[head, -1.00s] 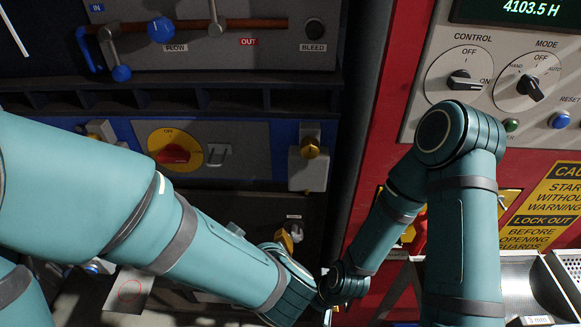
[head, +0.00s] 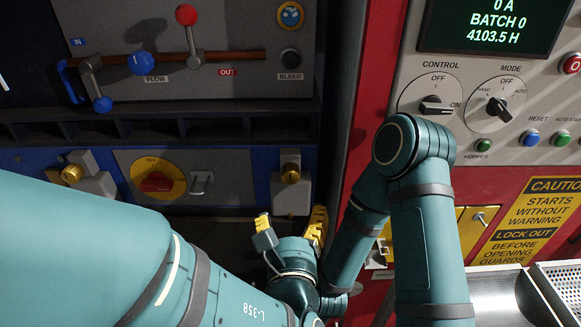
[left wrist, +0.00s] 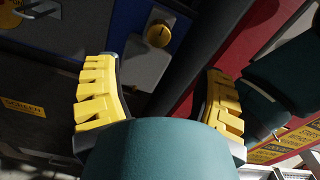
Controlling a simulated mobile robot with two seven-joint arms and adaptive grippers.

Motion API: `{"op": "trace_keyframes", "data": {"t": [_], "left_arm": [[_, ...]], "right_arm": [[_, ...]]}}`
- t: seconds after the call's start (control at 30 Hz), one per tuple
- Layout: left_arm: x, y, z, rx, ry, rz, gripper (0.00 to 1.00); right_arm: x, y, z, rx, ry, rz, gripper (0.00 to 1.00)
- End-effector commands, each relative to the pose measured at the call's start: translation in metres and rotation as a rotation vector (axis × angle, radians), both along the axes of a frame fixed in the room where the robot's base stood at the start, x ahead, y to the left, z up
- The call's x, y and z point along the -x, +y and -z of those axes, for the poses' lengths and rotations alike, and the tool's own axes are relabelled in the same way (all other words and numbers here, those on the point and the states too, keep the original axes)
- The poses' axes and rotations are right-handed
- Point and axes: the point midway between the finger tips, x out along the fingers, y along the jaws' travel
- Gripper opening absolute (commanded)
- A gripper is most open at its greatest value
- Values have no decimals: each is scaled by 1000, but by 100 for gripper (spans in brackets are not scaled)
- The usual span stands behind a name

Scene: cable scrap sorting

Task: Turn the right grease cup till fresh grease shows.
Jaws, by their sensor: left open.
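The right grease cup (head: 291,172) is a brass knob on a grey block, at the right end of the blue rail in the head view. It also shows in the left wrist view (left wrist: 159,33), above the space between my fingers. My left gripper (head: 290,229) has yellow ribbed fingers, spread wide and empty. It is below the cup, pointing up towards it, and looks apart from it. No fresh grease can be made out at the cup. Another brass cup (head: 72,174) sits at the left of the rail. My right gripper is out of view.
A yellow disc with a red rotary switch (head: 157,182) and a small handle (head: 201,183) lie left of the right cup. The red cabinet edge (head: 352,150) is close on the right. My right arm stands in front of the red cabinet. A metal tray (head: 497,290) is at lower right.

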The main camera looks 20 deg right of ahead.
Motion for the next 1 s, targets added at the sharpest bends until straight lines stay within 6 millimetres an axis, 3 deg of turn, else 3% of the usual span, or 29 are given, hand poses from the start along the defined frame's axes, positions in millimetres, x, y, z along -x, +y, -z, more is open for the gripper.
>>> {"op": "trace_keyframes", "data": {"t": [0.2, 0.5, 0.97, 1.0], "left_arm": [[-45, -12, 2, 4, 0, -7, 70], [-89, -25, 1, 4, 0, -4, 70], [-101, -28, 1, 3, 0, -3, 70], [-100, -28, 1, 3, 0, -3, 64]], "right_arm": [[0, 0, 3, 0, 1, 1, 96], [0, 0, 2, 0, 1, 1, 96], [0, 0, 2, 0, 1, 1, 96], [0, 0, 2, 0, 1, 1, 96]]}}
